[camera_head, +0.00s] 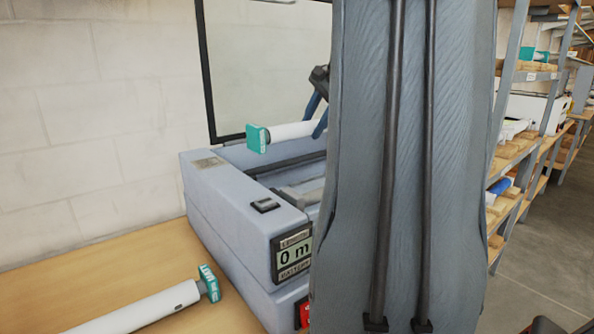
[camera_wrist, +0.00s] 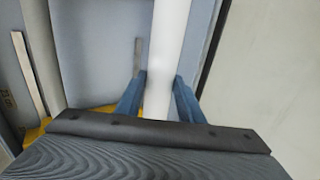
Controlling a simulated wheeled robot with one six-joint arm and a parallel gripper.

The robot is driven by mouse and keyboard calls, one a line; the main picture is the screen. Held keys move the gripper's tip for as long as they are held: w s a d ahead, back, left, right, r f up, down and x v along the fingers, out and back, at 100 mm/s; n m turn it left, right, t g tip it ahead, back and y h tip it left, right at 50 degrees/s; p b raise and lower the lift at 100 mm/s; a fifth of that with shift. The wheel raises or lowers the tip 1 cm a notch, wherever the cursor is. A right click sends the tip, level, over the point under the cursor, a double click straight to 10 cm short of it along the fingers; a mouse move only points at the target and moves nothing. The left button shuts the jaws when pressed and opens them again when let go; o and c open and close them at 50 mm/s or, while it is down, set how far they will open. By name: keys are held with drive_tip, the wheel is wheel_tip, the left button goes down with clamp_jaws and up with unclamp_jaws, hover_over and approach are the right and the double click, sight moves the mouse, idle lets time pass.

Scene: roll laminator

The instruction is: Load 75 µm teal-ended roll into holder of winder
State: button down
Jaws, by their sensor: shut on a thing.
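A white roll with a teal end cap (camera_head: 257,138) is held above the back part of the winder (camera_head: 240,222), a grey-blue machine with a display reading 0 m. My gripper (camera_wrist: 158,95) is shut on the white roll (camera_wrist: 168,40), with a blue finger on each side of it. In the head view my arm hides the roll's right part and most of the gripper. The print on the held cap is too small to read. A second white teal-ended roll (camera_head: 150,308) lies on the table; its cap label seems to say MATT. The holder (camera_head: 285,170) is partly hidden.
A framed clear panel (camera_head: 265,60) stands upright behind the machine, close to the held roll. Shelves (camera_head: 515,150) with boxes and rolls line the right side.

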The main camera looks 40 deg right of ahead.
wheel_tip(320, 180, down, 10)
drive_tip(key=p, duration=0.1)
drive_tip(key=shift+p, duration=0.3)
drive_tip(key=shift+f+b, duration=0.4)
drive_tip(key=shift+f, duration=0.1)
drive_tip(key=c, duration=1.2)
unclamp_jaws()
drive_tip(key=shift+r, duration=0.15)
